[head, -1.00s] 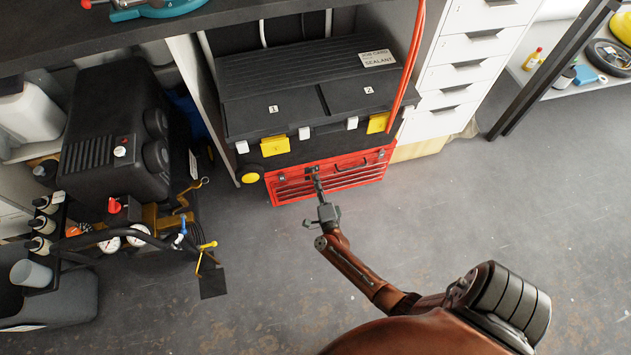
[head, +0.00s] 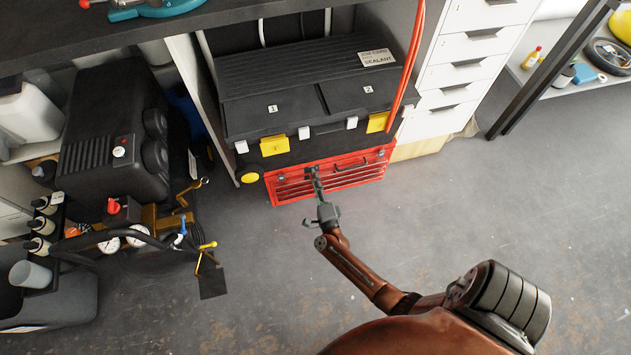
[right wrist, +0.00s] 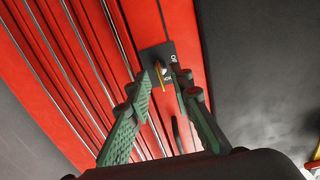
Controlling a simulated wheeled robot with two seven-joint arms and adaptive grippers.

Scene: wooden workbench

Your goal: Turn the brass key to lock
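The brass key (right wrist: 160,76) sits in a dark lock plate (right wrist: 171,52) on the front of the red tool chest (head: 348,177). In the right wrist view the key shows as a thin gold strip, seen nearly edge-on. Small white marks show on the plate. My right gripper (right wrist: 168,86) is open, with one green finger on each side of the key and gaps between. My left gripper is not in view.
A black toolbox (head: 300,98) with yellow latches stands above the red chest. A black compressor (head: 112,135) with gauges and hoses is at the left. White drawers (head: 468,72) are at the right. The grey floor (head: 500,215) before the chest is clear at the right.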

